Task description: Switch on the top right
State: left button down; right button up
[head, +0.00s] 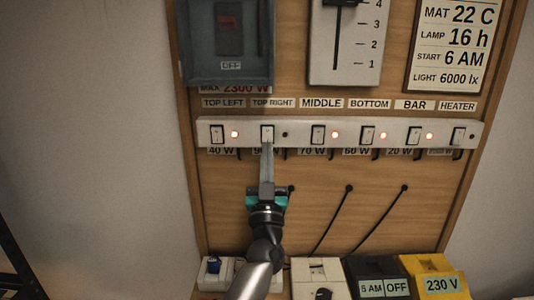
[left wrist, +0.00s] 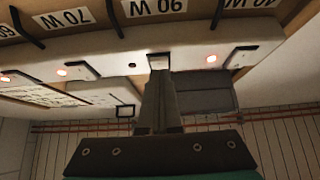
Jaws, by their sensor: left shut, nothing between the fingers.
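The TOP RIGHT switch (head: 267,131) is a white rocker in a dark frame on the white switch strip (head: 350,146). The small lamp (head: 285,134) beside it is dark. My left gripper (head: 267,146) is shut and empty, its fingertips at the lower edge of this switch; I cannot tell whether they touch it. In the left wrist view, the left gripper (left wrist: 160,78) points at the same switch (left wrist: 158,62), whose face is partly hidden by the fingertips. The dark lamp (left wrist: 132,65) shows next to it. My right gripper is not in view.
The TOP LEFT switch (head: 217,134) and MIDDLE switch (head: 318,134) flank it, with lit red lamps. BOTTOM (head: 367,135) and BAR (head: 413,136) also have lit lamps. A grey box (head: 228,70) hangs above. Black cables (head: 335,218) and boxes (head: 376,278) are below.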

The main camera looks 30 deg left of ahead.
pick_arm(q)
jog(key=shift+w+a, duration=0.15)
jog(key=shift+w, duration=0.1)
jog(key=shift+w+a+f+y+b, duration=0.2)
jog(key=shift+w+y+b, duration=0.15)
jog(key=shift+b, duration=0.85)
jog(key=shift+r, duration=0.1)
jog(key=shift+s, duration=0.1)
